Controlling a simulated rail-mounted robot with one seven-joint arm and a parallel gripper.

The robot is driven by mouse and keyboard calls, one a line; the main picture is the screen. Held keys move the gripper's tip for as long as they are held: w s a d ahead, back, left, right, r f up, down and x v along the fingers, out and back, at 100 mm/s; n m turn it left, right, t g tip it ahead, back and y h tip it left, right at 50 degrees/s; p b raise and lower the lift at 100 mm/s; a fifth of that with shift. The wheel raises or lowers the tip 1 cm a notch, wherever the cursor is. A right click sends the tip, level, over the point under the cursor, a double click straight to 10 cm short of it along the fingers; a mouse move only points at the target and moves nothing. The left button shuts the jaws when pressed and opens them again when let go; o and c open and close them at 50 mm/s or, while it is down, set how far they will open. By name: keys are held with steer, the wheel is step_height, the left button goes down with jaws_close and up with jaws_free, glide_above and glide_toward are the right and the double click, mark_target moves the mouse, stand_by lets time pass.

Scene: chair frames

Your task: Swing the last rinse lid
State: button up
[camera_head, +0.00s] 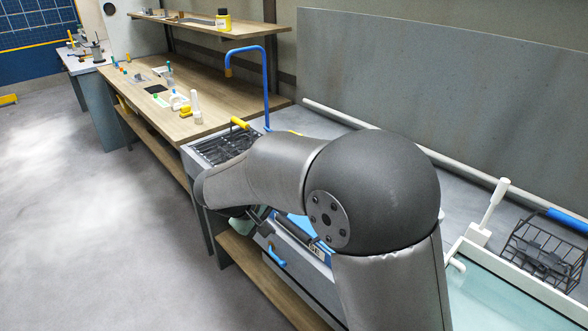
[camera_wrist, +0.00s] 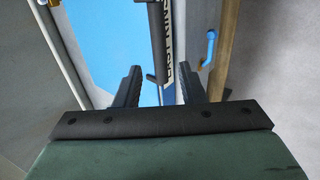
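The rinse lid (camera_wrist: 108,40) is a flat blue panel, with a dark bar handle (camera_wrist: 158,40) along its edge beside a lettered strip (camera_wrist: 172,50). In the head view a small part of the blue lid (camera_head: 297,222) shows past my arm, which hides most of it. My gripper (camera_wrist: 162,76) is open in the wrist view, with one dark finger on each side of the bar's line. The bar's near end reaches into the space between the fingertips. I cannot tell whether either finger touches it.
A blue tap-like handle (camera_wrist: 208,48) sits on the front face, right of the lid. A black rack (camera_head: 225,147) and a blue curved pipe (camera_head: 267,80) stand behind my arm. A wooden bench (camera_head: 150,110) holds bottles. A wire basket (camera_head: 545,250) is at right.

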mark_target(290, 229)
steer(key=b+x, duration=0.2)
steer(key=x, duration=0.6)
steer(key=shift+s+d+b, duration=0.1)
steer(key=shift+s+b, duration=0.05)
steer(key=shift+b, duration=0.25)
steer(key=shift+c, duration=1.2)
jaws_close()
steer(key=shift+r, duration=0.1)
